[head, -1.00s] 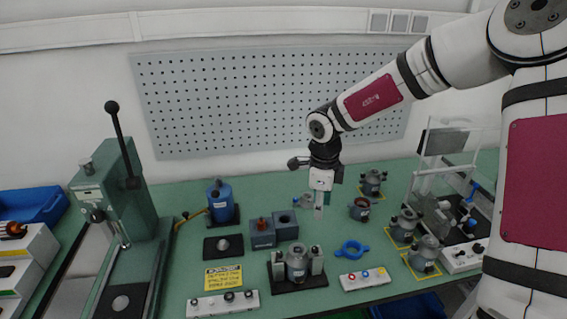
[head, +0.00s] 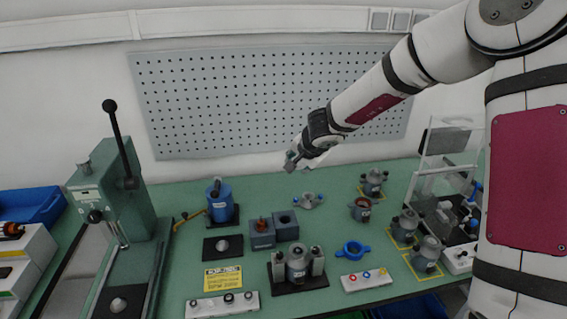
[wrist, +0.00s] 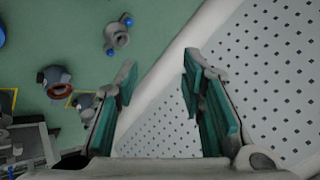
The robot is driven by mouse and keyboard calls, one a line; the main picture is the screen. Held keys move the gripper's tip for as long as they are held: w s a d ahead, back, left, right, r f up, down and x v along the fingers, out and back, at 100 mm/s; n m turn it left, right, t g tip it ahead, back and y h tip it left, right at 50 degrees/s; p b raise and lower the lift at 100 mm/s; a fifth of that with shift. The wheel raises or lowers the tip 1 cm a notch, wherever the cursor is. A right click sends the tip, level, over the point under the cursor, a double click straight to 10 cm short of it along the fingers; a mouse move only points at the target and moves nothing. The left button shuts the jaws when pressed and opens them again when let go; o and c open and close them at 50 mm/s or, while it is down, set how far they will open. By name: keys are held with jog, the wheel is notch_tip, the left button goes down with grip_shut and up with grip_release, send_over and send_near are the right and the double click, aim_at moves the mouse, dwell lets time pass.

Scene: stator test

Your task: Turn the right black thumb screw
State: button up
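A black-based fixture (head: 297,284) stands near the table's front edge. It holds a grey stator housing (head: 297,262) between two grey posts; the right post (head: 318,260) has a small dark top that could be the right black thumb screw, but it is too small to be sure. My gripper (head: 291,164) is in the air above the back of the table, in front of the pegboard, well away from the fixture. In the wrist view my gripper (wrist: 158,82) is open, with nothing between its green-padded fingers. The fixture is not visible in the wrist view.
A blue ring (head: 352,250) and two white button boxes, left (head: 222,305) and right (head: 366,280), lie near the fixture. A green press (head: 110,205) stands left. A clear-panelled stand (head: 445,165) and several grey housings are right. The pegboard (head: 240,95) is behind my gripper.

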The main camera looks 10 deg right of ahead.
jog(key=shift+a+r+n+y, duration=0.1)
jog(key=shift+a+n+y, duration=0.35)
jog(key=shift+a+n, duration=0.5)
jog(key=shift+a+r+n+y, duration=0.1)
jog(key=shift+a+n+y, duration=0.4)
jog(key=shift+n, duration=0.9)
jog(key=shift+a+r+n+y, duration=0.1)
jog(key=shift+a+n+y, duration=0.25)
jog(key=shift+a+n, duration=0.65)
jog(key=shift+d, duration=0.15)
